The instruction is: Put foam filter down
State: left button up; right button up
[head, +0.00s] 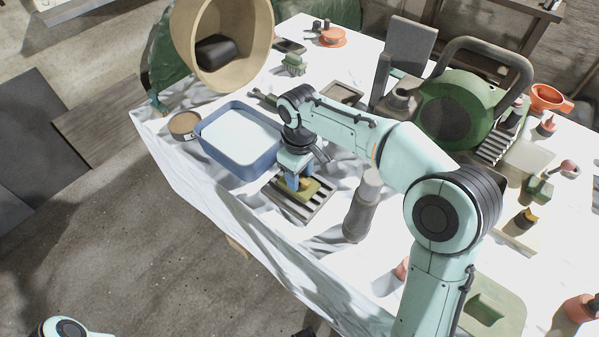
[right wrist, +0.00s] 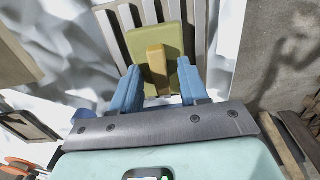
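The foam filter is an olive-green block (head: 313,188) with a tan raised tab. It lies on a slatted metal rack (head: 322,207) on the white-clothed table. In the right wrist view the foam filter (right wrist: 178,45) rests on the pale slats of the rack (right wrist: 198,25). My right gripper (right wrist: 160,66) has its two blue fingers apart, one on each side of the tan tab, with gaps visible between. In the head view the right gripper (head: 300,183) points down at the filter and partly hides it. My left gripper is out of view; only part of its arm shows at bottom left.
A blue tray (head: 212,152) stands just left of the rack, with a round tin (head: 184,124) beyond it. A green machine (head: 455,110) and smaller items crowd the right side.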

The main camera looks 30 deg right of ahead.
aim_at(300, 178)
jog(key=shift+r, duration=0.1)
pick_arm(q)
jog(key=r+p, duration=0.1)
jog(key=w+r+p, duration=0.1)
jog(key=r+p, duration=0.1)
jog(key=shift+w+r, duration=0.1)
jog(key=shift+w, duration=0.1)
pick_arm(e)
notch_tip(300, 178, up, 12)
dwell(0.5)
